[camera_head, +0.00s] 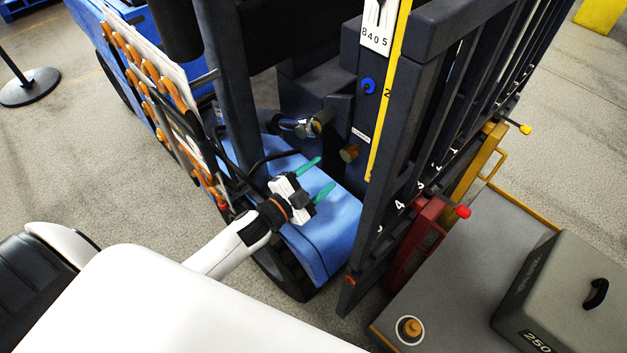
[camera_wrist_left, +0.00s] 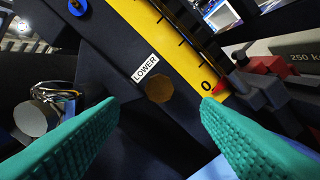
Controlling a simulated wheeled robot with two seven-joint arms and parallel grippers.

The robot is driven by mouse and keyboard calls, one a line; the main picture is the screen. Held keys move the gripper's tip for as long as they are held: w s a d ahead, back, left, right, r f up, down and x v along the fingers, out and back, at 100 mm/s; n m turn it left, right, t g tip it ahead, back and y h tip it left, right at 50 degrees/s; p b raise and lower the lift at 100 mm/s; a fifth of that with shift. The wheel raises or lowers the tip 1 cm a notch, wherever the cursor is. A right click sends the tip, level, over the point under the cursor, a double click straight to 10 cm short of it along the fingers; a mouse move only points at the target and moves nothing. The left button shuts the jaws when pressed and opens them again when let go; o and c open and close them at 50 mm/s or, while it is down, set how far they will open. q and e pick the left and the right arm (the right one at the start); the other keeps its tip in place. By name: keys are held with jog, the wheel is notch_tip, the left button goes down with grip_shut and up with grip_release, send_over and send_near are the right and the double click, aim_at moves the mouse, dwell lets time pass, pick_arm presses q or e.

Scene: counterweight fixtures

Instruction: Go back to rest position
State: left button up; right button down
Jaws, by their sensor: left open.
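My left gripper (camera_head: 325,173) reaches in from the left over the blue body of a forklift-like machine. Its two teal fingers are apart with nothing between them. In the left wrist view the open fingers (camera_wrist_left: 160,103) point toward a dark mast plate. A brass round knob (camera_head: 349,152) sits on that plate, ahead of the fingers and apart from them. In the wrist view the knob (camera_wrist_left: 159,89) lies just below a "LOWER" label (camera_wrist_left: 145,67). My right gripper is not in view.
The dark mast (camera_head: 390,130) carries a yellow scale and a blue knob (camera_head: 368,86). An orange-trimmed rack (camera_head: 150,85) stands close left of my left arm. A grey "250" weight (camera_head: 565,295) rests on a platform at the right. Open floor (camera_head: 100,170) lies at left.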

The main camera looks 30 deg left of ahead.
pick_arm(q)
jog(key=shift+v, duration=0.85)
